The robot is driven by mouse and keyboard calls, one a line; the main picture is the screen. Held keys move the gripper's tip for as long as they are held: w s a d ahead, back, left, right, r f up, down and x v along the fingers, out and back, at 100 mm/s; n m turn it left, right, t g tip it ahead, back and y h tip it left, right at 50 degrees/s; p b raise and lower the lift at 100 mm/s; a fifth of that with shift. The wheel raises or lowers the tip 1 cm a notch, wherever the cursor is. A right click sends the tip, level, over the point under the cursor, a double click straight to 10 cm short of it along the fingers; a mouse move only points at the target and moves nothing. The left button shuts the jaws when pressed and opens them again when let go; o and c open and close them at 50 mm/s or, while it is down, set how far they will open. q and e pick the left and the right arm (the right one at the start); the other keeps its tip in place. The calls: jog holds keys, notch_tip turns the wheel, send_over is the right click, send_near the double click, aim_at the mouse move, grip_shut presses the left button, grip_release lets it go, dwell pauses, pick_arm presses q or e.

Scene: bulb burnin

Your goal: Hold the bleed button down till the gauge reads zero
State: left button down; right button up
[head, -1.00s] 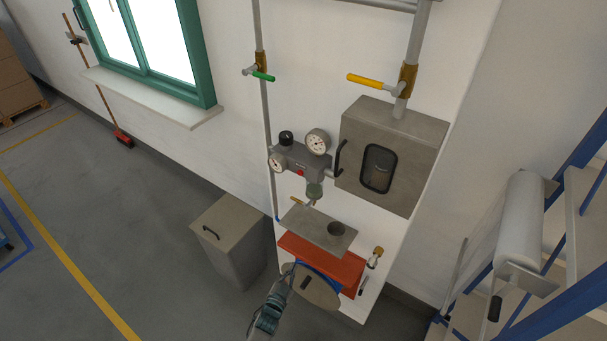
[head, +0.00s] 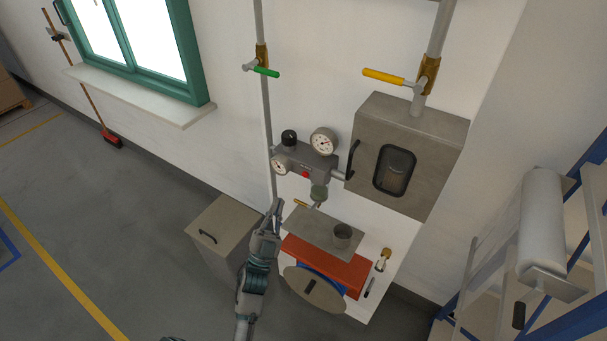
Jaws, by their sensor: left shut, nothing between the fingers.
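The regulator block (head: 320,167) is a grey manifold on the white wall panel. A small red button (head: 306,174) sits on its front, apparently the bleed button. Two round white gauges are on it: a larger gauge (head: 323,141) at the upper right and a smaller gauge (head: 280,165) at the left. Their needles are too small to read. My left gripper (head: 276,205) is shut and empty, pointing up, below and left of the red button and apart from it. My right gripper is not in view.
A grey metal cabinet (head: 424,125) with a small window is right of the block. A grey shelf (head: 318,232) with a cup and a red box (head: 326,266) are below. A lidded bin (head: 222,228) stands left of my gripper. Green (head: 266,72) and yellow (head: 384,76) valve levers are above.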

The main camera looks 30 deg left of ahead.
aim_at(305, 175)
pick_arm(q)
jog(key=w+d+b, duration=0.1)
jog(key=w+b, duration=0.1)
jog(key=w, duration=0.7)
jog(key=shift+d+h, duration=0.3)
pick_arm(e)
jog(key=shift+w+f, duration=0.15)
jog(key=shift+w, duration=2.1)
pick_arm(q)
jog(key=shift+a, duration=0.25)
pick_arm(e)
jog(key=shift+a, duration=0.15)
pick_arm(q)
jog(key=shift+d, duration=0.1)
jog(key=shift+w+r, duration=0.1)
jog(key=shift+w, duration=0.2)
jog(key=shift+w, duration=0.4)
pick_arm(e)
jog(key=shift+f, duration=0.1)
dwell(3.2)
